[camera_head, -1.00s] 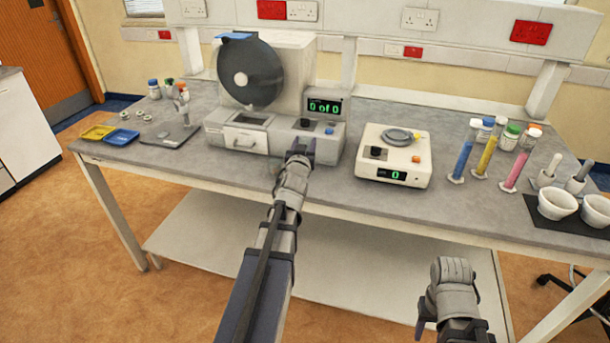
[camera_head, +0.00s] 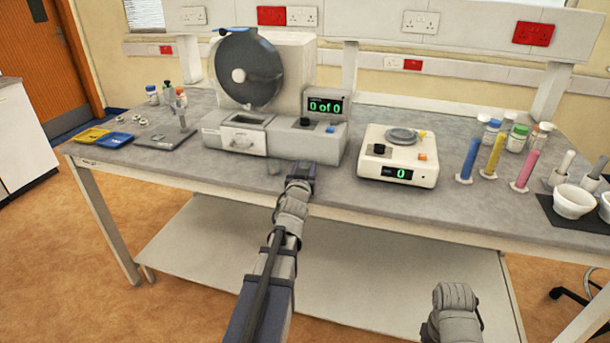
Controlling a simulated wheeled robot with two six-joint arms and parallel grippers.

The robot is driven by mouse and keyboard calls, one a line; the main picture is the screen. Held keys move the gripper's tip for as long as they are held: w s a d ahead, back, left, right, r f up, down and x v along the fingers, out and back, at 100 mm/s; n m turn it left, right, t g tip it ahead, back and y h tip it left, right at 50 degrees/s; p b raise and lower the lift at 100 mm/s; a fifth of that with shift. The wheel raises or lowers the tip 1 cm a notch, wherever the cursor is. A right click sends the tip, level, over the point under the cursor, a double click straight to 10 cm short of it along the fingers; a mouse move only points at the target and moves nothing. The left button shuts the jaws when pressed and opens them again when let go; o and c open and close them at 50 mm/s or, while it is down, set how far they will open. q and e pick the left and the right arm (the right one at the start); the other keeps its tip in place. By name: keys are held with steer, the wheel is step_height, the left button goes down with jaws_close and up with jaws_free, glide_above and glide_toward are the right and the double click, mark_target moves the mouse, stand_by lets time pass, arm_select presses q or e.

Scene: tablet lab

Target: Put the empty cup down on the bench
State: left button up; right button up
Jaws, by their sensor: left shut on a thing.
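My left gripper (camera_head: 303,171) is over the front part of the bench (camera_head: 345,192), just in front of the grey machine. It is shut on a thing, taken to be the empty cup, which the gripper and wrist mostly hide. A small, faint greyish shape (camera_head: 273,168) shows just left of the gripper; I cannot tell whether it is part of the cup. Whether the cup touches the bench is hidden.
The grey machine (camera_head: 222,135) with a dark disc and "0 of 0" display stands behind my left gripper. A white balance (camera_head: 397,155) reading 0 stands to the right. Coloured cylinders, bottles and a white mortar (camera_head: 573,202) are further right. Yellow (camera_head: 92,135) and blue trays lie left.

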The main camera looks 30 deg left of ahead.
arm_select(q)
steer(key=shift+f, duration=0.2)
steer(key=o, duration=1)
steer(key=shift+r, duration=0.15)
